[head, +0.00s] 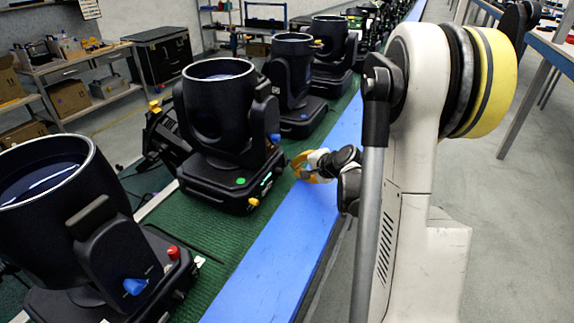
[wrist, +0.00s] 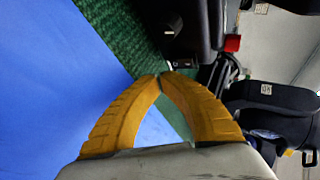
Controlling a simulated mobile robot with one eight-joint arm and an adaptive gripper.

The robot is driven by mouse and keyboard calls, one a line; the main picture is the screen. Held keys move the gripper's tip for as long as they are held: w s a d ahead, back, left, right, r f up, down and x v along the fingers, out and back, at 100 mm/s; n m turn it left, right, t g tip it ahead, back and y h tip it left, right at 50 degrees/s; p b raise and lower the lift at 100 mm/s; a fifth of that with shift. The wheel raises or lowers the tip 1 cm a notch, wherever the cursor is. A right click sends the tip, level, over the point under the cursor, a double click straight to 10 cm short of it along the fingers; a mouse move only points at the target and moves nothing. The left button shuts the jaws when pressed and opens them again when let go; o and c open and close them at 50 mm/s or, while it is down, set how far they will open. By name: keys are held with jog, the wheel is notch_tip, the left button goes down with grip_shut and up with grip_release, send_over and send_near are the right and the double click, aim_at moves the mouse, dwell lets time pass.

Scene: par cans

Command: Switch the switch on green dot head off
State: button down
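The green dot head is a black moving-head light (head: 218,112) on a black base, with a round green dot (head: 240,181) on the base front. A yellow part (head: 253,202) sits low at its right corner, and a blue part (head: 275,138) higher on its right side. Which part is the switch I cannot tell. My gripper (head: 296,165) is just right of this base, over the edge of the blue strip, apart from the base. In the wrist view its yellow fingers (wrist: 162,76) meet at the tips with nothing between them. A black base (wrist: 192,25) lies beyond the tips.
A nearer black head (head: 75,215) with red and blue parts stands at lower left. More heads (head: 292,75) line the green belt behind. The blue strip (head: 280,255) beside the belt is bare. A red part (wrist: 232,43) shows in the wrist view.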

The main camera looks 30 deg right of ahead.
jog(key=shift+w, duration=0.1)
dwell(0.3)
jog(key=shift+w+a, duration=0.2)
jog(key=shift+w, duration=0.05)
jog(key=shift+w+a+f+b, duration=0.1)
jog(key=shift+w+a+b, duration=0.1)
jog(key=shift+w+b, duration=0.1)
dwell(0.7)
jog(key=shift+s+d, duration=0.4)
jog(key=shift+s, duration=0.25)
jog(key=shift+s, duration=0.1)
jog(key=shift+s+d+r, duration=0.15)
jog(key=shift+s+d, duration=0.3)
jog(key=shift+s, duration=0.25)
jog(key=shift+s+d+r, duration=0.15)
jog(key=shift+s+d, duration=0.25)
jog(key=shift+s, duration=0.25)
jog(key=shift+s+d+r, duration=0.15)
jog(key=shift+s+d, duration=0.3)
jog(key=shift+s, duration=0.25)
